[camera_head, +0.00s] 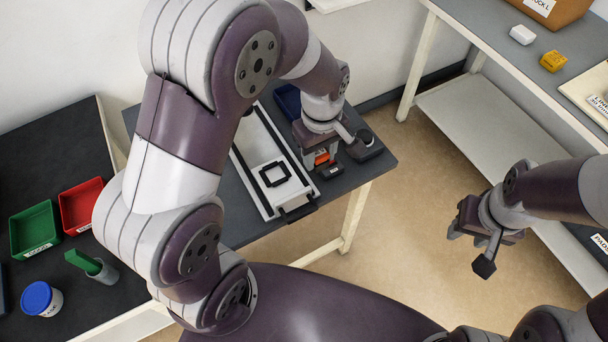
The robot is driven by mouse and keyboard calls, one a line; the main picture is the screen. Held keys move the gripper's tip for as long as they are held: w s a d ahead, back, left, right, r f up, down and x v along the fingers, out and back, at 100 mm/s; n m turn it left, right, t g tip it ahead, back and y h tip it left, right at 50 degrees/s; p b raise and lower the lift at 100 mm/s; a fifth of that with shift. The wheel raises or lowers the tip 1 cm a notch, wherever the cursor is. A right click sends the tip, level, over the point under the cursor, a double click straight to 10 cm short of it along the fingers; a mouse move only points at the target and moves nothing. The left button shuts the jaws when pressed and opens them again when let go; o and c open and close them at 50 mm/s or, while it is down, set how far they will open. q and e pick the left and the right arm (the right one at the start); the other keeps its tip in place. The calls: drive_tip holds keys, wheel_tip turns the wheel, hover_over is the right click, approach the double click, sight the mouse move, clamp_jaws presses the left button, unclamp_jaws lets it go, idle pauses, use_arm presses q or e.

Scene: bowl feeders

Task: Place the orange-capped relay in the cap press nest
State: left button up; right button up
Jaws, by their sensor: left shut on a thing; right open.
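My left gripper (318,158) points down over the right part of the middle table. It is shut on the orange-capped relay (321,157), of which only a small orange patch shows between the fingers. Just left of it lies a long white fixture with dark rails (253,150) that bears a black square frame (274,174). I cannot tell for sure which part is the cap press nest. A small dark block with a red mark (330,172) sits right below the gripper. My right gripper (468,248) is open and empty over the floor at the right.
The middle table's edge (345,183) is close to the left gripper. A blue bin (288,98) is partly hidden behind my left arm. Green (34,228) and red (82,204) bins, a blue-lidded tub (41,298) and a grey cup (104,272) stand on the left table.

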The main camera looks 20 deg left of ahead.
use_arm(q)
drive_tip(key=shift+s+d+f, duration=0.1)
drive_tip(key=shift+s, duration=0.05)
drive_tip(key=a+f, duration=0.2)
drive_tip(key=a, duration=0.1)
drive_tip(key=a+f, duration=0.2)
drive_tip(key=a, duration=0.2)
drive_tip(key=w+a+f+p, duration=0.1)
drive_tip(key=a+f, duration=0.1)
drive_tip(key=a, duration=0.2)
drive_tip(key=shift+a+f, duration=0.1)
drive_tip(key=shift+f, duration=0.3)
wheel_tip(320, 180, down, 4)
drive_tip(key=shift+w, duration=0.1)
drive_tip(key=shift+f, duration=0.1)
drive_tip(key=o, duration=1.1)
drive_tip(key=shift+c, duration=0.2)
